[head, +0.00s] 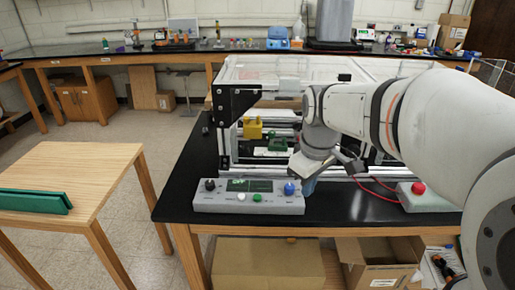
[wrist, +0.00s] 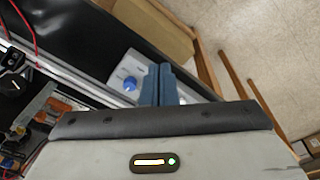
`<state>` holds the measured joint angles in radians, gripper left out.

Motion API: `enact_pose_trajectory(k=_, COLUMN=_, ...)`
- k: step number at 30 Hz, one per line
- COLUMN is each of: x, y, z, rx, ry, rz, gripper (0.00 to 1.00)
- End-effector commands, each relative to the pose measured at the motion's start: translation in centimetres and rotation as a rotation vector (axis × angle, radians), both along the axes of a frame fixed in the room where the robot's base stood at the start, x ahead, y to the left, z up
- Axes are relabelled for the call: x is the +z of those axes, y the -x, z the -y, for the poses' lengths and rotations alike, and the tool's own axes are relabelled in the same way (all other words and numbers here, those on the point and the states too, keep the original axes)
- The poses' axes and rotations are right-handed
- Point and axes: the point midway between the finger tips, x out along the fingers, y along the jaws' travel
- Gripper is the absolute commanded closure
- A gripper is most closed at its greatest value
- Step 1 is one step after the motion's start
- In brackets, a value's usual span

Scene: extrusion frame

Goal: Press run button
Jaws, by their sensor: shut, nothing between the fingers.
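A grey control box (head: 225,205) lies at the front edge of the black bench. On its top are a black knob (head: 210,184), a small display with green marks (head: 240,185), a white button (head: 241,197), a green button (head: 257,197) and a blue knob (head: 289,188). No label that I can read names the run button. My gripper (head: 308,188) is shut and empty at the box's right end, just right of the blue knob.
An extrusion frame (head: 224,130) with clear panels stands behind the box. A second grey box with a red button (head: 418,188) and red cables lies to the right. A wooden table (head: 85,165) with a green object (head: 35,201) stands at left. Cardboard boxes (head: 265,260) sit below.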

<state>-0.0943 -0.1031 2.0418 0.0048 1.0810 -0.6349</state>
Motion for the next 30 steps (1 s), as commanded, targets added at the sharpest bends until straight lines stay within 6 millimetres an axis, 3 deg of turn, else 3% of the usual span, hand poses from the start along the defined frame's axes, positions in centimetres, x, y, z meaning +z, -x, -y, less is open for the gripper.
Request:
enact_pose_trajectory(k=1, x=0.6, y=-2.4, z=-1.5, rx=0.114, ry=0.013, rz=-0.019, gripper=1.00)
enact_pose_trajectory(k=6, x=1.3, y=-8.4, z=-5.7, rx=0.467, ry=0.044, rz=-0.066, gripper=1.00)
enact_pose_trajectory(k=12, x=1.0, y=-12.2, z=-9.3, rx=0.733, ry=0.061, rz=-0.100, gripper=1.00)
enact_pose_trajectory(k=17, x=0.8, y=-13.1, z=-10.3, rx=0.809, ry=0.064, rz=-0.107, gripper=1.00)
enact_pose_trajectory(k=30, x=0.2, y=-13.1, z=-10.2, rx=0.811, ry=0.064, rz=-0.110, gripper=1.00)
